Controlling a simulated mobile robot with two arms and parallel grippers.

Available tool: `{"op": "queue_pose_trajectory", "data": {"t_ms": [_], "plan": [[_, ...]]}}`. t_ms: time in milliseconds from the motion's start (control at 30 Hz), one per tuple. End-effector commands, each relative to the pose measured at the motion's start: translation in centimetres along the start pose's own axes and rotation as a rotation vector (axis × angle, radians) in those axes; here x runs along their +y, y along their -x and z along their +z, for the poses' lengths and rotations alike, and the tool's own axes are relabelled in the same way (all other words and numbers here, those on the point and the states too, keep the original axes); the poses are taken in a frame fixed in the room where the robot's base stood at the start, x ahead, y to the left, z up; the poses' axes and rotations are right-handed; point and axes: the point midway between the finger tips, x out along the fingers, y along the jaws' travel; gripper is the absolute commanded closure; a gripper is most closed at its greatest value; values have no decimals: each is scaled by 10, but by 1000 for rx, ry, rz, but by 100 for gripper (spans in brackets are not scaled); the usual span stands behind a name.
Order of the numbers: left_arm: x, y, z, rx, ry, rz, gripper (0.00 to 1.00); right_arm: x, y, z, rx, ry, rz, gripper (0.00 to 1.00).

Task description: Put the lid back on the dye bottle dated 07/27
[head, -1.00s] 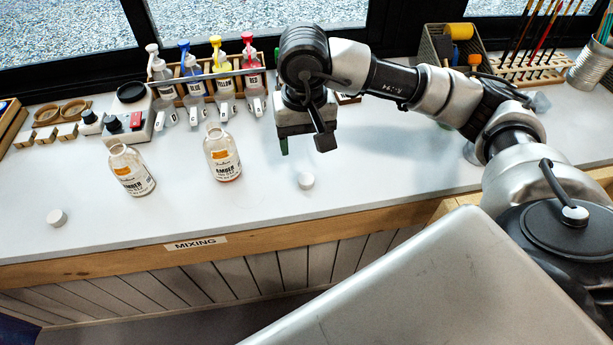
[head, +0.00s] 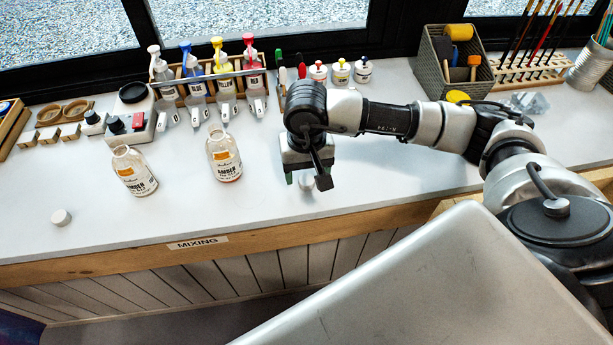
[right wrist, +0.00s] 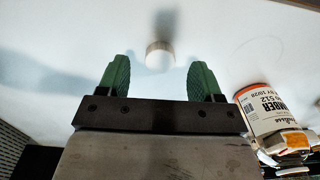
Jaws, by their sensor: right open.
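Two open dye bottles with amber labels stand on the counter in the head view: a left bottle (head: 134,172) and a right bottle (head: 223,155). Their dates are too small to read there. One white lid (head: 60,217) lies at the front left. Another white lid (head: 306,183) lies right of the right bottle, partly behind my right gripper (head: 305,180). In the right wrist view my right gripper (right wrist: 159,82) is open, with this lid (right wrist: 160,55) just beyond and between its green fingertips. A bottle (right wrist: 263,112) shows at right there. My left gripper is not in view.
A rack of spray bottles (head: 208,85) stands at the back, beside a scale (head: 130,122). Small jars (head: 341,72), a grey bin (head: 455,60) and a brush rack (head: 528,70) stand back right. The counter (head: 250,212) is clear in front of the bottles.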

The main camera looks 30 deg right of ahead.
Motion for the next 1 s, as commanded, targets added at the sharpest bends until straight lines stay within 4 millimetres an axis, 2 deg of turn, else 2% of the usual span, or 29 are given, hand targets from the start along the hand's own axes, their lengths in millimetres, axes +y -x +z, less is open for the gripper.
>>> {"op": "queue_pose_trajectory", "data": {"t_ms": [100, 200, 533, 867, 900, 1000], "plan": [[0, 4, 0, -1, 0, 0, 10, 0, -14, 0, -2, -1, 0, 34], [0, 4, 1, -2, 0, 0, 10, 0, -20, 0, 1, 1, -1, 34], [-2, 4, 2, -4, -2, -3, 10, 0, -21, 0, 1, 1, -1, 34], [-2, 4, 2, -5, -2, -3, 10, 0, -21, 0, 1, 0, -1, 85], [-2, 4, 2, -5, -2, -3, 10, 0, -21, 0, 1, 0, -1, 88], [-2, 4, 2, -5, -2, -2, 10, 0, -21, 0, 1, 0, -1, 88]]}}
